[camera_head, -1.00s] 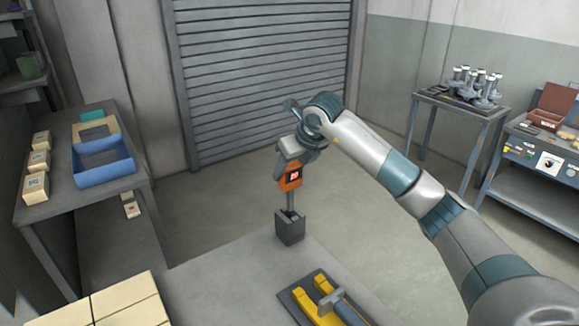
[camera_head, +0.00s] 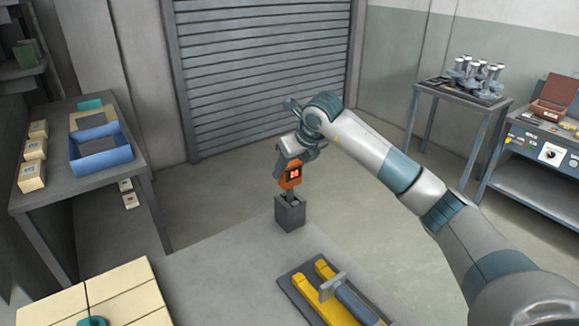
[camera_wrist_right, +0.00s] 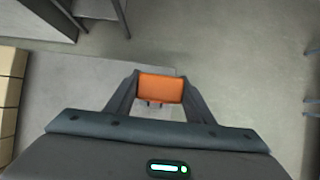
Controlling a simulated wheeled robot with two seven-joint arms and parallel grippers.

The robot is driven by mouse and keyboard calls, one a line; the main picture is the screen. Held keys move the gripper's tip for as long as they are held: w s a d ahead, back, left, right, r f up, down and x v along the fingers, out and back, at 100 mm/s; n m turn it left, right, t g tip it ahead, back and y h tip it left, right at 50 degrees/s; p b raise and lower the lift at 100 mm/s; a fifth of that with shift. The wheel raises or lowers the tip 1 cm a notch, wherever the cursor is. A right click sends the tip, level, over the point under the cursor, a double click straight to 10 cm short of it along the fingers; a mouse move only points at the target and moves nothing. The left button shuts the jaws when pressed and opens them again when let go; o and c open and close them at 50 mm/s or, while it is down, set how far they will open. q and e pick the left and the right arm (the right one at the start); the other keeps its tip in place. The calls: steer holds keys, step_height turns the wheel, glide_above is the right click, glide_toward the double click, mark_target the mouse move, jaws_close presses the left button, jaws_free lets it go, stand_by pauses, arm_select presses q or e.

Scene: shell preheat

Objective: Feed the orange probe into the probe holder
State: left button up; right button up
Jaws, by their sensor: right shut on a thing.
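The orange probe (camera_head: 284,182), with a small dark display, hangs upright in my right gripper (camera_head: 290,165), which is shut on its body. The probe holder (camera_head: 290,215) is a dark grey block standing on the grey table below it. The probe's grey shaft runs down into the top of the holder, with only a short length showing between the orange body and the block. How deep the tip sits is hidden. In the right wrist view the orange body (camera_wrist_right: 160,88) is between the two fingers, and the holder is mostly hidden behind it. My left gripper is not in view.
A dark tray (camera_head: 296,284) with yellow supports and a grey-handled tool lies on the table at the front. Cream boxes (camera_head: 125,288) sit at front left, with a teal item (camera_head: 93,321) at the bottom edge. The left bench carries a blue bin (camera_head: 99,162).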

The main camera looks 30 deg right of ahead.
steer(key=shift+f+b, duration=1.25)
steer(key=shift+f, duration=0.45)
steer(key=o, duration=1.2)
steer(key=shift+o, duration=0.2)
steer(key=shift+f, duration=0.1)
steer(key=shift+s+r, duration=0.25)
steer(key=shift+r, duration=0.3)
steer(key=p+v, duration=0.6)
steer(key=v, duration=1)
steer(key=shift+r, duration=0.15)
steer(key=shift+s, duration=0.2)
